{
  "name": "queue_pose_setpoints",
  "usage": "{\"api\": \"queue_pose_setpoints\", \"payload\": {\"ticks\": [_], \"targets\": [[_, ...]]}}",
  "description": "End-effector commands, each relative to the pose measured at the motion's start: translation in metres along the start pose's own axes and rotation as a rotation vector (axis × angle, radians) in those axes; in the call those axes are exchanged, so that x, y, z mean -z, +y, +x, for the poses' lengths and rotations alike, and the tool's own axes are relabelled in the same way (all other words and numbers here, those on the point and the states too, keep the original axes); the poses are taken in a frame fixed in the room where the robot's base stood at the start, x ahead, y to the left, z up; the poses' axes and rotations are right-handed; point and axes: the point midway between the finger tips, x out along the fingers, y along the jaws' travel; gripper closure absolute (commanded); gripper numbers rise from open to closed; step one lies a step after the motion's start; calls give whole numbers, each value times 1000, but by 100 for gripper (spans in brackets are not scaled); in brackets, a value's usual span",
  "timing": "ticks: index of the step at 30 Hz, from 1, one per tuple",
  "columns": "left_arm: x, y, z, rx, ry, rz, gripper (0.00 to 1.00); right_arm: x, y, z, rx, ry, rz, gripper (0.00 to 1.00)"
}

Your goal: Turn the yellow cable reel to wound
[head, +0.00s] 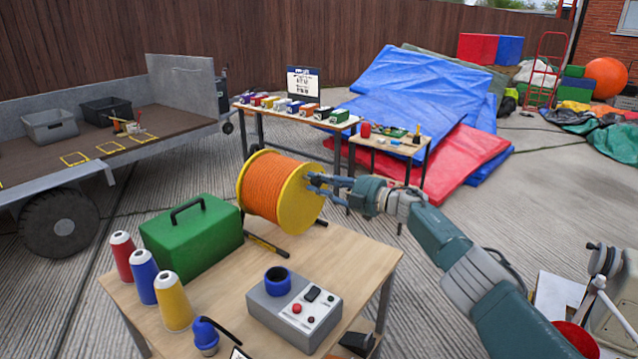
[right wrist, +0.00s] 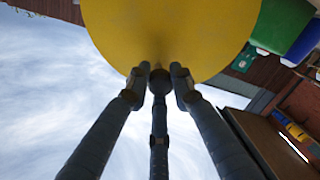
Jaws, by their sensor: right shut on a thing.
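The yellow cable reel (head: 298,208), wrapped with orange cable (head: 269,187), stands on a dark frame at the back edge of the wooden table (head: 240,300). My right gripper (head: 313,184) reaches in from the right to the reel's outer yellow face. In the right wrist view, its three fingers (right wrist: 159,82) close around a small dark knob (right wrist: 160,76) on the yellow disc (right wrist: 170,30). The fingers largely hide the knob in the head view. My left gripper is not in view.
On the table are a green toolbox (head: 192,238), red, blue and yellow cones (head: 172,302), a grey control box (head: 294,308) and a blue-topped item (head: 205,337). A small side table (head: 388,150) stands behind the gripper. A flatbed trailer (head: 125,150) is at left.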

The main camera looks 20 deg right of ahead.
Motion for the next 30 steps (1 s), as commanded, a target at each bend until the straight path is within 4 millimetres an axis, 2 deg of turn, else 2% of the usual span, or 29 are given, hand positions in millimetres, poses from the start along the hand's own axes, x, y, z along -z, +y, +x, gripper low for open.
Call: {"api": "queue_pose_setpoints", "payload": {"ticks": [5, 6, 8, 20, 26, 30], "targets": [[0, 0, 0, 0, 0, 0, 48, -2, 0, -1, -1, -4, -1, 100], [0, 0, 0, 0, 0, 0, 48, -2, 0, -1, 0, -4, -1, 70], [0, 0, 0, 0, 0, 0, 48, -2, 0, -1, 0, -4, -1, 59], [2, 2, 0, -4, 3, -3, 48, -2, -1, -4, 1, -2, -3, 59], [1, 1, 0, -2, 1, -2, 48, -2, -1, -20, 2, -3, -5, 59], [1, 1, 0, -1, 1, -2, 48, -3, -1, -42, 3, -5, -5, 59]]}}
